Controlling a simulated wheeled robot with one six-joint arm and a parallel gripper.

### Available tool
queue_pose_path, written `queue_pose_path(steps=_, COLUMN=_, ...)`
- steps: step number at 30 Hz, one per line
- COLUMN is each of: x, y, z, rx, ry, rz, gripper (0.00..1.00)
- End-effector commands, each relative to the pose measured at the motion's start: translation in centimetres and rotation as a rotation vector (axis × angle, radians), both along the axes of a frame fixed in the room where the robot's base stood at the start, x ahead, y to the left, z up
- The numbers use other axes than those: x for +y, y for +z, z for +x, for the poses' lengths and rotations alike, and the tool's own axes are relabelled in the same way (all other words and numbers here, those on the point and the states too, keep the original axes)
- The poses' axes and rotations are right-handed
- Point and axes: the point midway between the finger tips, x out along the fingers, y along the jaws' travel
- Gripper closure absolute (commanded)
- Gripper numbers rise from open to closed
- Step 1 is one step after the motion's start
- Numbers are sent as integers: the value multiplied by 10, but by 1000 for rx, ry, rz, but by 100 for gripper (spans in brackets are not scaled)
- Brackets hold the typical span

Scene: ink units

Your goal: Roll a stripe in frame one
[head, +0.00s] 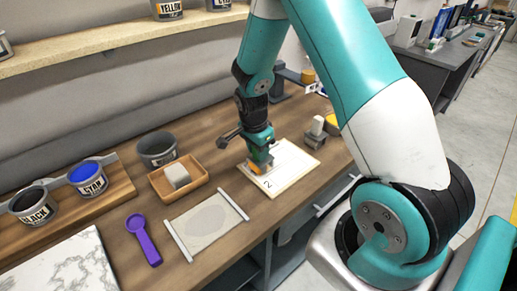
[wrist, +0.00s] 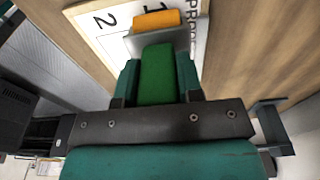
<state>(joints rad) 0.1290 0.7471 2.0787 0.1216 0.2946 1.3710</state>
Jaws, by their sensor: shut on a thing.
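My gripper (head: 262,143) is shut on the green handle (wrist: 157,75) of a roller, which sits between the two teal fingers in the wrist view. The roller has a grey frame and an orange drum (wrist: 158,20); the orange also shows in the head view (head: 257,168). The roller is over the left part of a pale proof board (head: 297,162) with printed frames and the numbers 1 and 2. In the wrist view the drum is beside the number 1. I cannot tell whether the drum touches the board. No orange stripe is visible; the roller hides part of the board.
Left of the board are a wooden tray (head: 160,190) with a pale block, a grey can (head: 157,148), a pale slab (head: 205,224) and a purple scoop (head: 143,240). Black (head: 34,206) and blue (head: 87,178) ink cans stand farther left. A small block stand (head: 317,131) is right of the board.

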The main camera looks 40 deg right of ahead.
Motion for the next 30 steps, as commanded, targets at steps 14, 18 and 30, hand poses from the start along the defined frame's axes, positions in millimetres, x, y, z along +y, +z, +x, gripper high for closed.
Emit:
queue_pose_path(steps=14, x=-28, y=2, z=1, rx=-1, ry=-1, rz=0, gripper=90)
queue_pose_path(steps=18, x=-31, y=2, z=1, rx=-1, ry=-1, rz=0, gripper=90)
queue_pose_path(steps=30, x=-56, y=0, z=2, rx=-1, ry=-2, rz=0, gripper=90)
